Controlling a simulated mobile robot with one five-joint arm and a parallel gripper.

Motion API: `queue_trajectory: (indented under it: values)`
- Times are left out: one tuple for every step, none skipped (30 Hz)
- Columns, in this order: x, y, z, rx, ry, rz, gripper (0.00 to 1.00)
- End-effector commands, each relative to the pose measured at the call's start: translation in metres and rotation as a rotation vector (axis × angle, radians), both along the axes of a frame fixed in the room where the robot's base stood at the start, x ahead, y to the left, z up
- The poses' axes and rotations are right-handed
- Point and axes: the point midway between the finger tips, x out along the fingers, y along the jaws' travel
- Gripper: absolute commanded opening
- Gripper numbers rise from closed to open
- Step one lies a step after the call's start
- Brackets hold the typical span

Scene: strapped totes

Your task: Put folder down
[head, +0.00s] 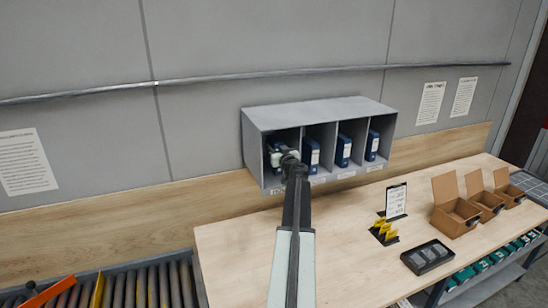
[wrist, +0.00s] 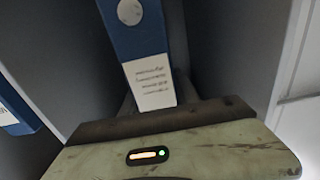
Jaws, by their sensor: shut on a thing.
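My gripper (head: 283,154) reaches into the leftmost compartment of the grey wall shelf (head: 320,112). It is shut on a blue folder (wrist: 143,42), which stands inside that compartment between grey walls. In the wrist view the folder shows a blue spine, a round pale spot and a white label that reads upside down. My gripper (wrist: 160,122) shows there as a dark bar and a greenish body below the label. The fingertips' contact and the folder's base are hidden.
More blue folders stand in the other compartments, the nearest one (head: 312,155) just right of mine; dividers stand close on either side. Below is a wooden bench (head: 250,250) with open brown boxes (head: 456,213), a black tray (head: 428,257) and yellow cards (head: 384,231). A roller conveyor (head: 145,285) lies lower left.

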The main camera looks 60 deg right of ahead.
Motion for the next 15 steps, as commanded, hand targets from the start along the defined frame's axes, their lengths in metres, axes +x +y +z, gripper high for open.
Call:
queue_trajectory:
  values:
    - [0.003, -0.004, 0.000, 0.000, 0.000, 0.000, 0.00]
    - [0.003, -0.004, 0.000, 0.000, 0.000, 0.000, 0.00]
    - [0.003, -0.004, 0.000, 0.000, 0.000, 0.000, 0.00]
    - [0.003, -0.003, 0.000, 0.000, 0.000, 0.000, 0.00]
    - [0.003, -0.003, -0.001, 0.000, 0.000, 0.000, 0.00]
    - [0.003, -0.003, -0.004, 0.000, 0.000, 0.000, 0.00]
    - [0.003, -0.003, -0.008, 0.000, 0.000, 0.000, 0.00]
    - [0.003, -0.003, -0.013, 0.000, 0.000, 0.000, 0.00]
    - [0.003, -0.003, -0.020, 0.000, 0.000, 0.000, 0.00]
    - [0.003, -0.003, -0.026, 0.000, 0.000, 0.000, 0.00]
    - [0.003, -0.003, -0.031, 0.000, 0.000, 0.000, 0.00]
    - [0.003, -0.002, -0.037, 0.000, 0.000, 0.000, 0.00]
    - [0.003, -0.002, -0.040, 0.000, 0.000, 0.001, 0.00]
    - [0.003, -0.002, -0.040, 0.000, 0.000, 0.001, 0.00]
    - [0.003, -0.002, -0.039, 0.000, 0.000, 0.001, 0.00]
